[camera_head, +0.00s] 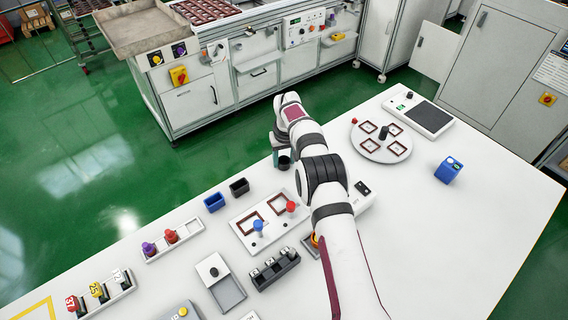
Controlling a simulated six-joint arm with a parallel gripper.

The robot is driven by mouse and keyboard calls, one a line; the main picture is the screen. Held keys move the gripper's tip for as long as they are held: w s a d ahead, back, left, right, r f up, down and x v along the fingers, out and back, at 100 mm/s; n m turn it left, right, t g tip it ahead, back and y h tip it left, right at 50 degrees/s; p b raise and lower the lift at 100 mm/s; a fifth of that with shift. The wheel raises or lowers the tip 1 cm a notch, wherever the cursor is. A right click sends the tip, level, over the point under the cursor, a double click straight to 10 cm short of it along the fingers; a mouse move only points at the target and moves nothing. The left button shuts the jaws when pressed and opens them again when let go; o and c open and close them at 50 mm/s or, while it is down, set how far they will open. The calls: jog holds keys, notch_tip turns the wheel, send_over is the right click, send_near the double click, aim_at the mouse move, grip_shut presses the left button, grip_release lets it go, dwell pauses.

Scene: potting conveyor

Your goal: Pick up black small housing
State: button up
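A small black open-topped box (239,188), which looks like the black small housing, stands on the white table near its far edge. A similar blue box (214,202) stands just left of it. My arm reaches up from the lower right, and its end bends down at the far edge of the table. My gripper (284,164) is dark and small in view, to the right of the black box and apart from it. Its fingers are too small and partly hidden by the arm, so I cannot tell whether they are open or shut.
A white plate with brown square frames (240,229) and blue and red knobs lies in front of the boxes. A holder (174,241) with purple and red pieces lies left. A round plate (366,150) and blue block (448,170) are right. Table between them is clear.

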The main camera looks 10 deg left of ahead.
grip_shut()
jog(key=shift+r, duration=0.1)
